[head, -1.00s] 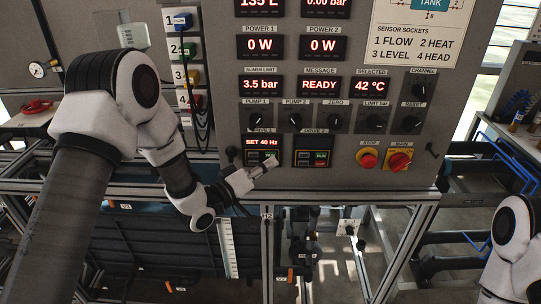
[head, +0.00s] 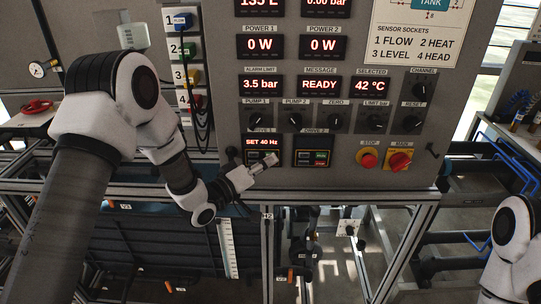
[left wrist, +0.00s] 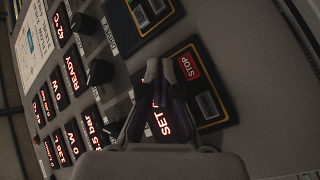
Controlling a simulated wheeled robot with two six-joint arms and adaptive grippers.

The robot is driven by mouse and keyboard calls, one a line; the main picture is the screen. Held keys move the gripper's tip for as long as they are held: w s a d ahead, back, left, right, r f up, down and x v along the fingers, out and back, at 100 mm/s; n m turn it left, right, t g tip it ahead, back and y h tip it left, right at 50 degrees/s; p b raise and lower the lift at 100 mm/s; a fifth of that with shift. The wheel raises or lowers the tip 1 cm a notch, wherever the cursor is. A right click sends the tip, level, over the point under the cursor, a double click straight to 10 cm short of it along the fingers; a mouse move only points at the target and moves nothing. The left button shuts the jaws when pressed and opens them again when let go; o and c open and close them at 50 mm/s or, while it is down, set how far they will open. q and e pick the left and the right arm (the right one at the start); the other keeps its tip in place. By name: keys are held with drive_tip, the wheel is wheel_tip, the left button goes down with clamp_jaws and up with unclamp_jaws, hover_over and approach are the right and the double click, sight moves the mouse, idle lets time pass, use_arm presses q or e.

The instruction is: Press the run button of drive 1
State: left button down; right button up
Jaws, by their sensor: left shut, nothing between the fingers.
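Drive 1 (head: 262,142) is a dark box low on the grey panel, its red display reading SET 40 Hz. My left gripper (head: 270,160) is shut and empty, its tips over the lower right part of drive 1. In the left wrist view the closed fingertips (left wrist: 158,68) lie across drive 1, next to its red STOP key (left wrist: 189,67). The run button of drive 1 cannot be made out; the fingers cover that area. I cannot tell whether the tips touch the face. My right gripper is out of view.
Drive 2 (head: 314,151), with green and red keys, sits just right of drive 1. Further right are the red stop knob (head: 368,160) and the main switch (head: 399,160). Rows of black knobs (head: 295,121) lie above. Cables hang left of the panel.

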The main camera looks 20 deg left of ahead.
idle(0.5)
use_arm(q)
drive_tip(key=shift+s+d, duration=0.2)
drive_tip(key=shift+s, duration=0.45)
drive_tip(key=s, duration=0.2)
drive_tip(key=s+d, duration=0.1)
drive_tip(key=s, duration=0.1)
drive_tip(key=shift+s+d, duration=0.15)
drive_tip(key=shift+s, duration=0.25)
idle(0.3)
